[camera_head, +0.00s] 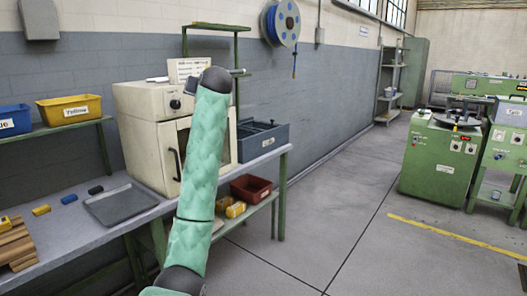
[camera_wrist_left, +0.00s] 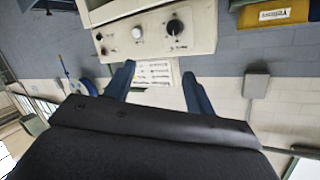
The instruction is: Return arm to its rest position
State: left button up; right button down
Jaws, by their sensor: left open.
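My left arm (camera_head: 203,150), in a green sleeve, reaches up and forward across the middle of the head view, in front of the beige oven (camera_head: 148,130). Its dark wrist end is level with the oven's top; the fingers are not clearly seen there. In the left wrist view, my left gripper (camera_wrist_left: 159,70) has its two blue fingers apart with nothing between them. The oven's front panel with its knobs (camera_wrist_left: 155,32) shows upside down beyond the fingertips, and a white printed sheet (camera_wrist_left: 152,73) shows behind them. My right gripper is not in view.
The bench (camera_head: 75,228) holds a grey tray (camera_head: 120,205), small blocks and brown pieces (camera_head: 14,245). A grey crate (camera_head: 263,138) stands right of the oven. A red bin (camera_head: 250,187) sits on the lower shelf. Open floor (camera_head: 330,215) separates the bench from green machines (camera_head: 440,160).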

pick_arm(q)
jog(key=s+d+f+m+g+h+p, duration=0.1)
jog(key=s+d+f+m+h+p, duration=0.2)
jog(key=s+f, duration=1.25)
jog(key=s+d+f+m+g+h+p, duration=0.1)
jog(key=s+d+f+g+h+p, duration=0.3)
jog(key=s+f, duration=1.15)
jog(key=s+f+g+p, duration=0.1)
jog(key=s+f+g, duration=0.1)
jog(key=s+f, duration=0.7)
jog(key=s+f+g+h+p, duration=0.1)
jog(key=s+f+g, duration=0.1)
jog(key=s+f, duration=0.7)
jog(key=s+f+g+h+p, duration=0.1)
jog(key=s+f, duration=0.7)
jog(key=s, duration=0.9)
jog(key=shift+s+f+g+p, duration=0.35)
jog(key=shift+f+g+p, duration=0.05)
jog(key=shift+g+p, duration=0.15)
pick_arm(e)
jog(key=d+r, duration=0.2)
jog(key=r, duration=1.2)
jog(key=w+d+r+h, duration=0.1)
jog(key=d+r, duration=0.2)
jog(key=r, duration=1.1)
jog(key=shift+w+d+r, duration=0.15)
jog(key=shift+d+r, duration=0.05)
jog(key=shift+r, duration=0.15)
